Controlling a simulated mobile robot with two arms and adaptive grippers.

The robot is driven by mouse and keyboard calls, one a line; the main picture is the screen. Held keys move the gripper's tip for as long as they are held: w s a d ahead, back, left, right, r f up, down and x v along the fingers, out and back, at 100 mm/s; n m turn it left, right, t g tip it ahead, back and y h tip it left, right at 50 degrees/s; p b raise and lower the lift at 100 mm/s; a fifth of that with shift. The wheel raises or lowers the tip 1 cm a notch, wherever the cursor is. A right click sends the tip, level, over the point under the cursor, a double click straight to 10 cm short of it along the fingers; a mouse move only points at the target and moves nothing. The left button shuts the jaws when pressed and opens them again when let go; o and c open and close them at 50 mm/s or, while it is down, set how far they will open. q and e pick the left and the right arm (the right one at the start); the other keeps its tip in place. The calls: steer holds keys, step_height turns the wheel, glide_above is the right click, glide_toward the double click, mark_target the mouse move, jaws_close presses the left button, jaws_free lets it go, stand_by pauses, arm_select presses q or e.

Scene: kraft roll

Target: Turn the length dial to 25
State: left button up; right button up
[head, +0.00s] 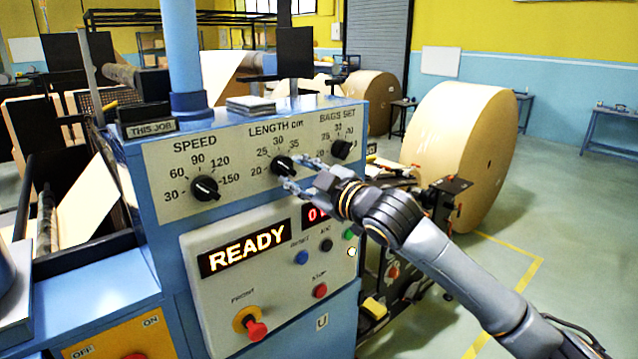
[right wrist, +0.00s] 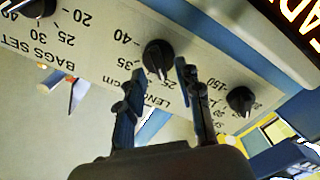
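The length dial (head: 283,166) is a black knob on the machine's pale panel, with the marks 20, 25, 30 and 35 around it. My right gripper (head: 301,172) is open right in front of it. In the right wrist view the dial (right wrist: 158,57) lies just beyond and between the open fingertips of my right gripper (right wrist: 156,82), with gaps at its sides. There its white pointer line aims down, toward the "LENGTH cm" lettering; the fingers partly hide that lettering, and I cannot read the exact mark. My left gripper is out of view.
The speed dial (head: 205,188) is to the left and the bags set dial (head: 341,149) to the right. Below are a READY display (head: 242,249), small buttons and a red stop knob (head: 256,329). A large paper roll (head: 455,140) stands behind my right arm.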

steer(key=v, duration=1)
steer(key=shift+d, duration=0.1)
